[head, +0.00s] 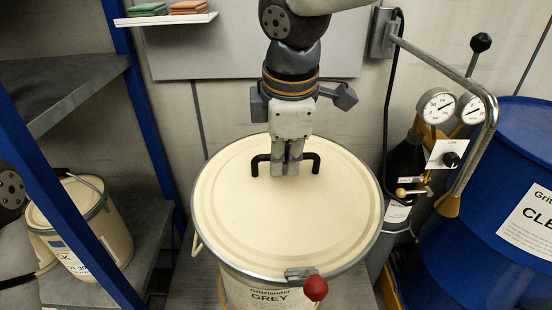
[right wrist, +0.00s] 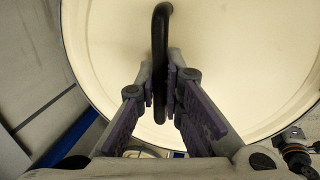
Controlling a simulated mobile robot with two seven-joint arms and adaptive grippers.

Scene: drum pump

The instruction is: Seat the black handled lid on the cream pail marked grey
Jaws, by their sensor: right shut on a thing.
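The cream pail marked GREY (head: 262,296) stands upright in the middle of the head view. The round cream lid (head: 330,215) with a black handle (head: 314,160) covers its top. The lid looks level and centred within the grey rim; I cannot tell whether it is fully down. My right gripper (head: 287,170) comes from above and is shut on the handle's middle. In the right wrist view, the handle (right wrist: 160,30) runs between the fingers (right wrist: 162,95), with the cream lid (right wrist: 240,60) behind it. My left gripper is not in view.
A clamp with a red knob (head: 316,288) sits at the pail's front rim. A blue drum (head: 450,260), gauges (head: 438,107) and a bent metal pipe (head: 440,72) stand at right. Another cream pail (head: 100,225) sits on the left shelf behind a blue post (head: 60,210).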

